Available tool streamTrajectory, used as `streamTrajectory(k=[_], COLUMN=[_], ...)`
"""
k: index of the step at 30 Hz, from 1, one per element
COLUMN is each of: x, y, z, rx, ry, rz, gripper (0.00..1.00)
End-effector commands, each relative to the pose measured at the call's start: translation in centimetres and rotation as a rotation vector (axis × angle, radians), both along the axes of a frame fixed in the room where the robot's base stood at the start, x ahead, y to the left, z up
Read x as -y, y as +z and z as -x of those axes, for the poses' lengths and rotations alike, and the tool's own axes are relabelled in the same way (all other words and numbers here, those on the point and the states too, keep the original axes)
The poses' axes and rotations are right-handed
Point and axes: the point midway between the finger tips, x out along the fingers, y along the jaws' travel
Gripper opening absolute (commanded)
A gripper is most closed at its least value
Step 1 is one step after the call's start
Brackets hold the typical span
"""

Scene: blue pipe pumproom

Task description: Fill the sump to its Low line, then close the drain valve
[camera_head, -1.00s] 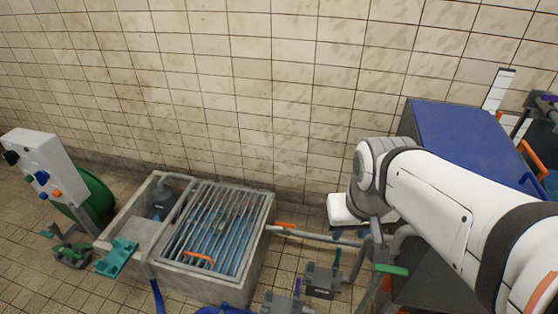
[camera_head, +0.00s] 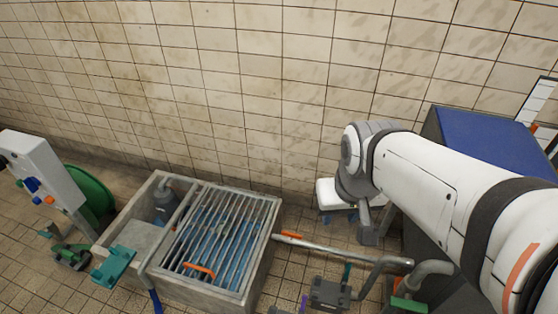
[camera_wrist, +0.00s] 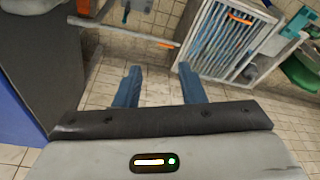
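The sump is a concrete basin (camera_head: 262,262) at the lower middle-left of the head view, with a metal grate (camera_head: 225,215) over blue water. An orange handle (camera_head: 200,271) lies on the grate. I cannot make out a Low line. A pipe with an orange lever (camera_head: 292,235) runs right from the basin; I cannot tell whether this is the drain valve. In the wrist view the grate (camera_wrist: 213,40) is at upper right and an orange-tipped pipe (camera_wrist: 165,44) is ahead. My gripper (camera_wrist: 158,84) is open, its two fingers apart with only floor tiles between them.
A blue-topped cabinet (camera_head: 490,140) stands at right, close to my arm. A grey control panel (camera_head: 45,170) and a green reel (camera_head: 95,192) are at left. A green-handled fitting (camera_head: 408,304) and a grey pump-like unit (camera_head: 328,293) sit low at front. Tiled wall behind.

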Motion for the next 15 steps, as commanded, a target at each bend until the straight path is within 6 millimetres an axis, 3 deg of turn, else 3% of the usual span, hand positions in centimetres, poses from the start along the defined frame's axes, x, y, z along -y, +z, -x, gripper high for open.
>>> streamTrajectory(k=[5,9,15], x=[0.0,0.0,-0.4], y=[0.0,-0.2,-2.1], z=[0.0,-0.4,-4.1], rx=[0.000,-0.003,-0.021], ry=[0.000,-0.002,-0.019], rz=[0.000,0.000,-0.006], gripper=[0.36,0.47,0.63])
